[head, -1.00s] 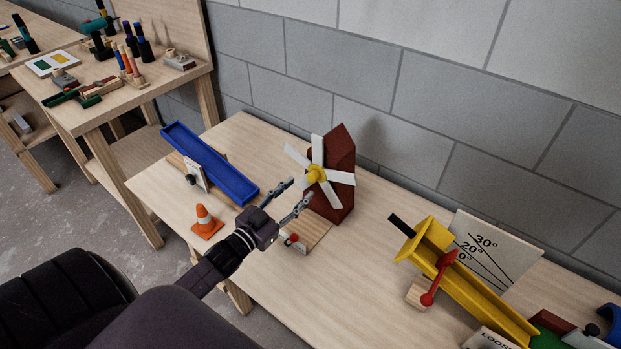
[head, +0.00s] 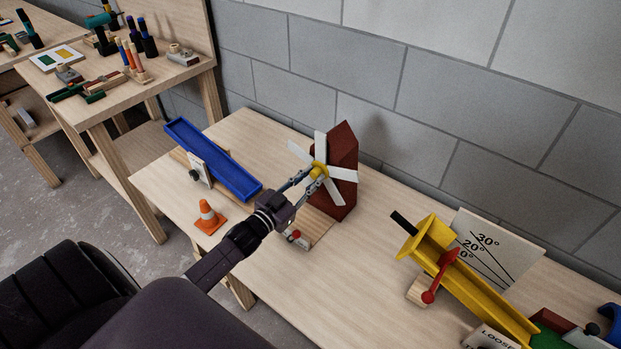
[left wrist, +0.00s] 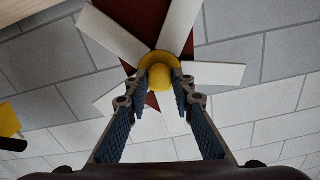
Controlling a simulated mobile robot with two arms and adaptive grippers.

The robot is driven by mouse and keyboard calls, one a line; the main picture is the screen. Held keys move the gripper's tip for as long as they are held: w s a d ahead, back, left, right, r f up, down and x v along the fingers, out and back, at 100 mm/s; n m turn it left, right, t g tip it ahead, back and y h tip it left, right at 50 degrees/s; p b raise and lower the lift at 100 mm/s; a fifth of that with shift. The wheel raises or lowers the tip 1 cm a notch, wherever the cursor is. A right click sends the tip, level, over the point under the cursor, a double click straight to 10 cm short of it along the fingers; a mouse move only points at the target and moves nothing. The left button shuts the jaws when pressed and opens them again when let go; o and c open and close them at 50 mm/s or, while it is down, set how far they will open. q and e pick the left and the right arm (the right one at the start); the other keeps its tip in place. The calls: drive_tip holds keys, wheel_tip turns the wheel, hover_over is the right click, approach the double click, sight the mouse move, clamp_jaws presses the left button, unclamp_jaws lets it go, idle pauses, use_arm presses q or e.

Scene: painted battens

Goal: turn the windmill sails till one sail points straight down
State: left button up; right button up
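The windmill has a dark red body (head: 345,158), several white sails (head: 321,146) and a yellow hub (head: 319,171). In the head view one sail points nearly up, one right, one up-left and one down-right; the lower-left area is hidden by my gripper. My left gripper (head: 310,179) reaches the hub from the front left. In the left wrist view its fingers (left wrist: 162,88) stand apart on either side of the yellow hub (left wrist: 160,72), with gaps beside it. Contact is not clear. My right gripper is not in view.
A wooden block with a red knob (head: 294,236) lies below my left gripper. An orange cone (head: 208,218) and a blue trough (head: 212,158) stand to the left. A yellow ramp (head: 470,285) stands to the right. A grey block wall (head: 440,80) is behind.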

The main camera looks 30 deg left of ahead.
use_arm(q)
clamp_jaws()
drive_tip(key=shift+n, duration=0.4)
